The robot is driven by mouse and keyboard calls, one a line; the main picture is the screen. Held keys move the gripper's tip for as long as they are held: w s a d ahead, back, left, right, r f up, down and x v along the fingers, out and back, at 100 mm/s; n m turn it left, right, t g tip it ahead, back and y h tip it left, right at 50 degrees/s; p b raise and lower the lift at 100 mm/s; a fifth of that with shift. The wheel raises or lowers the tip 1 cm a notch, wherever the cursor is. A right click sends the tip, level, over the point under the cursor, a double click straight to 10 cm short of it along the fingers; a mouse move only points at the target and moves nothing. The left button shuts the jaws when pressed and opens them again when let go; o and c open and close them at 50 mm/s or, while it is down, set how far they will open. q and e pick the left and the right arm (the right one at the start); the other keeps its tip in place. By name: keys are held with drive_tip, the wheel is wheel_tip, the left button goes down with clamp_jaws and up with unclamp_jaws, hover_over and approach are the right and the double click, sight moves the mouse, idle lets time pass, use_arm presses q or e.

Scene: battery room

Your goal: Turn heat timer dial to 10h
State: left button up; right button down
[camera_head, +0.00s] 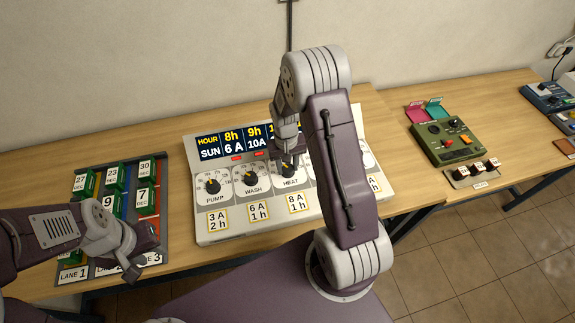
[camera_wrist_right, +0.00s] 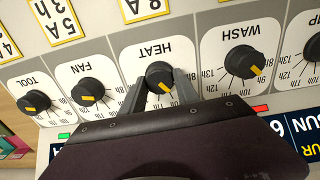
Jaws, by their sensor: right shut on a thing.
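The white timer panel (camera_head: 215,228) lies on the table with a row of black dials with yellow pointers. The HEAT dial (camera_head: 288,170) is the third from the left in the head view. My right gripper (camera_head: 288,158) is over it. In the right wrist view, upside down, the HEAT dial (camera_wrist_right: 158,74) sits between the two fingers of my right gripper (camera_wrist_right: 160,90), which are shut on it. Its yellow pointer faces down and slightly right there; the fingers hide some scale numbers, so its exact reading is unclear. My left gripper (camera_head: 135,268) is by the lane tray; its jaw opening is unclear.
The WASH dial (camera_wrist_right: 244,60) and FAN dial (camera_wrist_right: 90,90) flank HEAT closely. The panel display (camera_head: 232,142) shows hours above a SUN row. The lane tray (camera_head: 158,160) with green numbered blocks stands left. A green device (camera_head: 446,135) stands on the right table.

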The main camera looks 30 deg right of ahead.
sight(287, 167)
drive_tip(key=shift+m, duration=1.7)
drive_tip(key=c, duration=0.9)
unclamp_jaws()
wheel_tip(287, 167, up, 9)
drive_tip(key=shift+w+a, duration=0.1)
